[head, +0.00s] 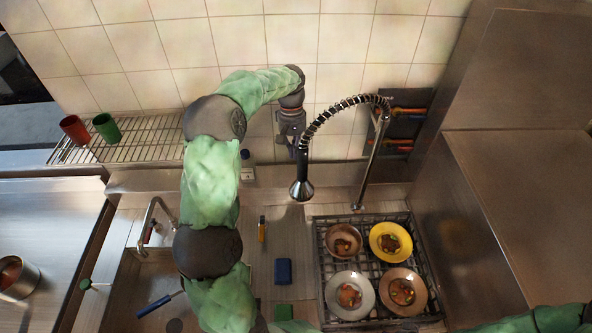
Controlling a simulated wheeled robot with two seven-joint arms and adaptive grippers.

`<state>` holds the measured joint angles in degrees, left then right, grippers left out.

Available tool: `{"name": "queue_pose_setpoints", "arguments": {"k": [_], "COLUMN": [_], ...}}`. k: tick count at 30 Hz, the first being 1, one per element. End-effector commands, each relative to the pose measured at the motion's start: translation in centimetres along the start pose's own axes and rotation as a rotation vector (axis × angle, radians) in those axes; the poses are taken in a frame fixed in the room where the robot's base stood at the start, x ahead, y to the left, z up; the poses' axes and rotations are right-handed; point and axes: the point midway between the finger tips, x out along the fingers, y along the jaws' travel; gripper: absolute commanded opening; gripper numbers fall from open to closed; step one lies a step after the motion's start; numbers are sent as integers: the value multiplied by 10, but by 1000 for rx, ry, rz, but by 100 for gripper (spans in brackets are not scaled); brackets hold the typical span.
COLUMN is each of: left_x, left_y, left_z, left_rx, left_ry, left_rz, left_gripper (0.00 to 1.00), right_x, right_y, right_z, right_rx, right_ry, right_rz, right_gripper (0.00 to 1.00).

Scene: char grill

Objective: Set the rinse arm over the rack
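The rinse arm is a coiled spring hose (335,108) that arches left from a metal post and ends in a dark handle with a flared spray head (302,189). The spray head hangs just left of the rack's back left corner in the picture. The rack (322,262) is a dark grid holding several bowls and plates with food scraps, one of them yellow (390,242). My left gripper (296,142) points down at the top of the handle, close to it or touching it. Its fingers are small and dark, so their grip is unclear. My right gripper is out of view.
A faucet (148,225) stands over the sink at left. A blue sponge (283,271) and a yellow-handled tool (262,229) lie on the counter left of the rack. Red (74,129) and green (107,128) cups sit on a wire shelf. A steel wall bounds the right.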

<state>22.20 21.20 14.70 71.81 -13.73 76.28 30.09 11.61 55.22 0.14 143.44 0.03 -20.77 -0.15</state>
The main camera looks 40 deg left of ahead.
Motion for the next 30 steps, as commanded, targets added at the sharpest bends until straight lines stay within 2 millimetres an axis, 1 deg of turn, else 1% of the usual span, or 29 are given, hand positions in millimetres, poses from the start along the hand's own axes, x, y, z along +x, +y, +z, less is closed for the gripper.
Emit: {"name": "queue_pose_setpoints", "arguments": {"k": [3,5,9,12,18,30], "left_x": [23,33,42,49,55,56], "left_y": [0,0,0,0,0,1], "left_z": [1,1,17,26,33,34], "left_rx": [1,0,1,1,-1,-4], "left_ry": [-4,-3,0,-1,1,0], "left_rz": [-2,-2,0,0,1,1], "left_gripper": [0,0,0,0,0,0], "right_x": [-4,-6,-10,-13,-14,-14], "right_y": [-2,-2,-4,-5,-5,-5], "right_z": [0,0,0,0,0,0], "right_rx": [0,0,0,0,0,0], "right_ry": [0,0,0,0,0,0], "right_rz": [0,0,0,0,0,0], "right_gripper": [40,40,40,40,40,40]}}
